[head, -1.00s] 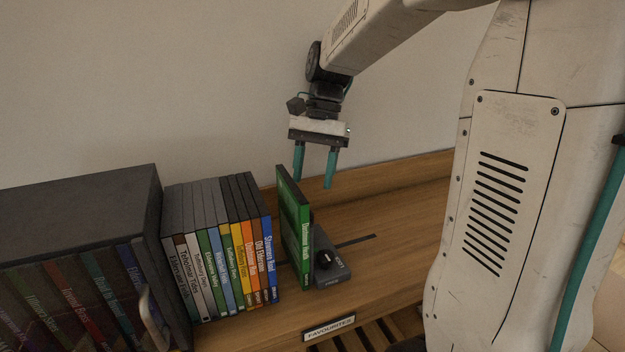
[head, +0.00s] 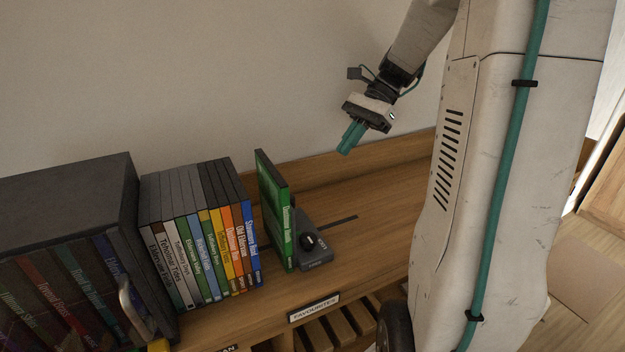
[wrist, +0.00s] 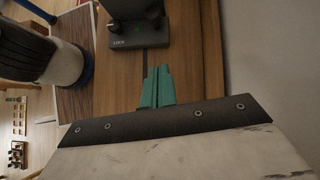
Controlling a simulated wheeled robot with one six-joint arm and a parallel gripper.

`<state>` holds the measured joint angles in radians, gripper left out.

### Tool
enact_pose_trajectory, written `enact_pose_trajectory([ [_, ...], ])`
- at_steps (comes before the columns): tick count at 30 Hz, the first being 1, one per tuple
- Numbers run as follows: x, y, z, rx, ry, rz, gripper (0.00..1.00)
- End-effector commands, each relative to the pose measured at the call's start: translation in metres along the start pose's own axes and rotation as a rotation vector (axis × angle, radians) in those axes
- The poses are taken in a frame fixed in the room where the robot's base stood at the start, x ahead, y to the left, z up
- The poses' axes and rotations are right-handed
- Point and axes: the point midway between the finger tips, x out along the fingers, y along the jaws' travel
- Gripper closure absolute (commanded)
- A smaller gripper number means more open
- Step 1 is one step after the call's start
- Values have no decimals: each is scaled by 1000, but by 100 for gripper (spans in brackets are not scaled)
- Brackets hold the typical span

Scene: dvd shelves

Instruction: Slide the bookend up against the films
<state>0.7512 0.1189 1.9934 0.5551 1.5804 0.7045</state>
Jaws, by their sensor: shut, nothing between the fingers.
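The row of films (head: 200,240) stands upright on the wooden shelf, right of a dark box. A single green film (head: 276,212) stands right of the row, with a gap between them. The grey bookend (head: 318,257), with a black knob, is directly right of the green film, which hides part of it. In the wrist view the bookend (wrist: 135,30) shows its "LOCK" marking and lies beyond my fingertips. My gripper (head: 346,150) is shut and empty, raised above the shelf to the right of the bookend. Its teal fingers (wrist: 157,78) are together.
A dark slot (head: 342,221) runs along the shelf right of the bookend. The shelf there is clear. A raised wooden ledge (head: 390,153) runs along the wall. A dark box of films (head: 70,200) with a metal handle stands left. A "FAVOURITES" label (head: 314,307) is on the front edge.

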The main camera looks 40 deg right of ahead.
Motion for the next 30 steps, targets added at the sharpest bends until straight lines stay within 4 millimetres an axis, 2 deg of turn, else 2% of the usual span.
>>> enact_pose_trajectory([
  [5,18,1,2,5,-7,6,100],
  [17,102,1,3,4,-5,8,100],
  [18,107,1,8,1,-4,8,100],
  [24,124,1,26,2,-4,6,100],
  [30,128,1,31,3,-4,4,100],
])
